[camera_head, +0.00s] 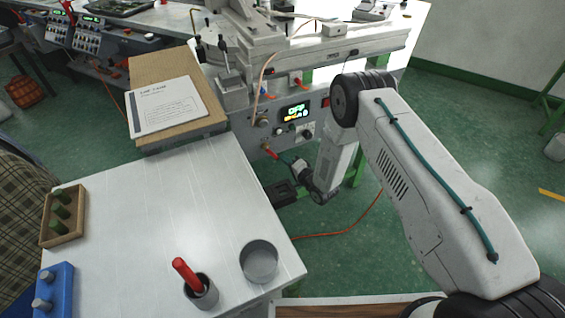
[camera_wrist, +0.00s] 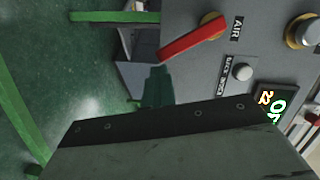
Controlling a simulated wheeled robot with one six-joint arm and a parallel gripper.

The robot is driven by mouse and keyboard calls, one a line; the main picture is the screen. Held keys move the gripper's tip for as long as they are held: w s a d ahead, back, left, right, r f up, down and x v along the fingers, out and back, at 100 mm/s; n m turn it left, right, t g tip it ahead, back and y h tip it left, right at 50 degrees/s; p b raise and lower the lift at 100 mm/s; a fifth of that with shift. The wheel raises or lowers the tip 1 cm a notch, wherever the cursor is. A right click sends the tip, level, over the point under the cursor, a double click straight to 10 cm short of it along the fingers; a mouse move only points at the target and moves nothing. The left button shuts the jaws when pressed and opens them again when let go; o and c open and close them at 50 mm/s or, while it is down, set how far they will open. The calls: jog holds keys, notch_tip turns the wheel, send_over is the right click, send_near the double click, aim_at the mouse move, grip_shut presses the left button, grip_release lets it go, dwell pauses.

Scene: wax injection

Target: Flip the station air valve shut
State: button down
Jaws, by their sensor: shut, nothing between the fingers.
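The air valve's red lever (camera_wrist: 192,40) sticks out from the grey station panel beside an "AIR" label (camera_wrist: 237,30) in the wrist view. It also shows small in the head view (camera_head: 270,152), slanting down to the right from its pivot. My gripper (camera_head: 286,158) is at the panel front, just right of the lever's free end. Its greenish fingers (camera_wrist: 156,88) are shut and empty, close to the lever tip in the wrist view. I cannot tell whether they touch it. My dark gripper body hides the lower part of the wrist view.
A lit display (camera_head: 294,112) and knobs sit on the panel near the lever. A white table (camera_head: 170,210) stands to the left with a metal cup (camera_head: 259,262) and a red-handled tool (camera_head: 187,273) in a holder. Green floor is open on the right.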

jog(key=w+d+f+v, duration=0.1)
jog(key=v, duration=0.9)
jog(key=shift+d+r, duration=0.45)
